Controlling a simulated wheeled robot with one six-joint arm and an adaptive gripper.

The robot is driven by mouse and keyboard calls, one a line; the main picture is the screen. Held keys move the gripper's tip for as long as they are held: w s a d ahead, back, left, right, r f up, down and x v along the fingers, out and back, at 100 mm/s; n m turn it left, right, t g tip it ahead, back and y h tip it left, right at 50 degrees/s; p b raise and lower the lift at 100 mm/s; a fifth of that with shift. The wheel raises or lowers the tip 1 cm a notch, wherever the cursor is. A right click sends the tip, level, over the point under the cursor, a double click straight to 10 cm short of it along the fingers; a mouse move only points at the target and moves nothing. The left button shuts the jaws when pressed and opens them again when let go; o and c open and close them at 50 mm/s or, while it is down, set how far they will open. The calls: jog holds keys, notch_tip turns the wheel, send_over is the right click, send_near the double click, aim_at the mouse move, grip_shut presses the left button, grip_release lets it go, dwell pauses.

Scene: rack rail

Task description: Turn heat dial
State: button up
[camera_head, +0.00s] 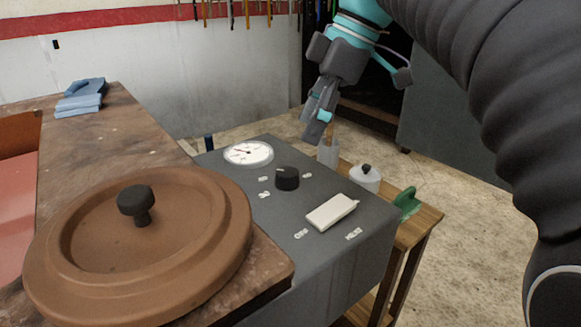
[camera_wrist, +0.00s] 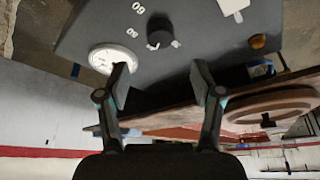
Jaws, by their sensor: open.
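The heat dial is a black round knob (camera_head: 287,178) on the top face of a dark grey control box (camera_head: 225,185), with small white numbers beside it. The dial also shows in the wrist view (camera_wrist: 160,32), beyond the fingertips and roughly centred between them. My gripper (camera_head: 318,125) hangs above and behind the box in the head view, apart from the dial. Its two fingers stand wide apart and empty in the wrist view (camera_wrist: 160,76). A white rocker or lever (camera_head: 332,212) lies on the box near the OFF and HEAT labels.
A white round gauge (camera_head: 248,152) sits left of the dial. A brown round lid with a black knob (camera_head: 140,255) stands on the wooden bench at left. A white lidded jar (camera_head: 366,179) and a green item (camera_head: 406,202) stand on a small wooden table behind the box.

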aim_at(288, 171)
jog(key=b+x, duration=0.1)
jog(key=x, duration=0.8)
jog(key=c, duration=1.1)
